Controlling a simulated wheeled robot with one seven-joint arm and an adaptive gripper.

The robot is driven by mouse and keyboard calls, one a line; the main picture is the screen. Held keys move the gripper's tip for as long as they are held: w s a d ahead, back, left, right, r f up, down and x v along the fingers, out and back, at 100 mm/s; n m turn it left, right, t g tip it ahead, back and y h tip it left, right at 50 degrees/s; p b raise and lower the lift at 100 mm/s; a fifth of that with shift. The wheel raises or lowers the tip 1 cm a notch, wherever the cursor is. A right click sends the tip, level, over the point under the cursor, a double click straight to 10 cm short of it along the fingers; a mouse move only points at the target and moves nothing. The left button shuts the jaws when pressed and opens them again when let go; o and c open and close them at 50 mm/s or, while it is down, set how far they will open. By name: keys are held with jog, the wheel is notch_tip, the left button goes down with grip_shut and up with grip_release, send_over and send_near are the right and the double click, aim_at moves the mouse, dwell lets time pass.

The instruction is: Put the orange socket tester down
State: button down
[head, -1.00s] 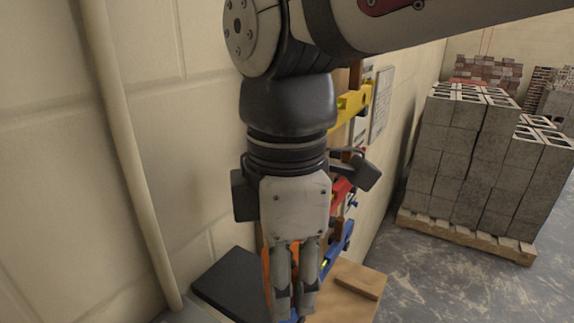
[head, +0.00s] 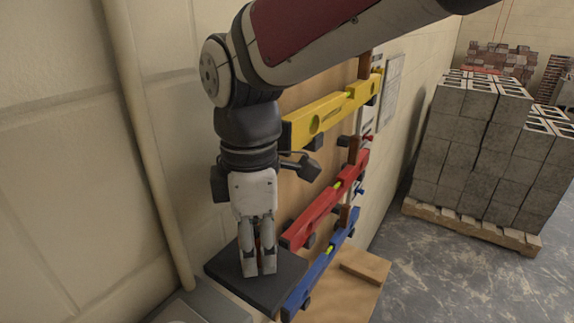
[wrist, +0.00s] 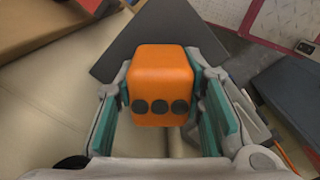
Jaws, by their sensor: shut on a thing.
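The orange socket tester (wrist: 160,82) is a rounded orange block with three dark round spots on its near face. In the wrist view it sits between the two teal-padded fingers of my gripper (wrist: 162,98), which is shut on it. In the head view my gripper (head: 258,272) points down in front of a dark flat slab (head: 285,279) beside the wall. My fingers hide nearly all of the tester there. The dark slab also shows behind the tester in the wrist view (wrist: 122,50). I cannot tell whether the tester touches the slab.
Yellow (head: 335,108), red (head: 325,200) and blue (head: 322,265) spirit levels hang on a wooden board just right of my gripper. A pipe (head: 140,150) runs down the wall at left. Grey blocks (head: 470,150) stand on a pallet at right. The floor between is clear.

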jog(key=shift+f, duration=0.1)
jog(key=shift+f, duration=0.35)
jog(key=shift+f, duration=0.15)
jog(key=c, duration=1.1)
grip_release()
jog(key=shift+o, duration=0.2)
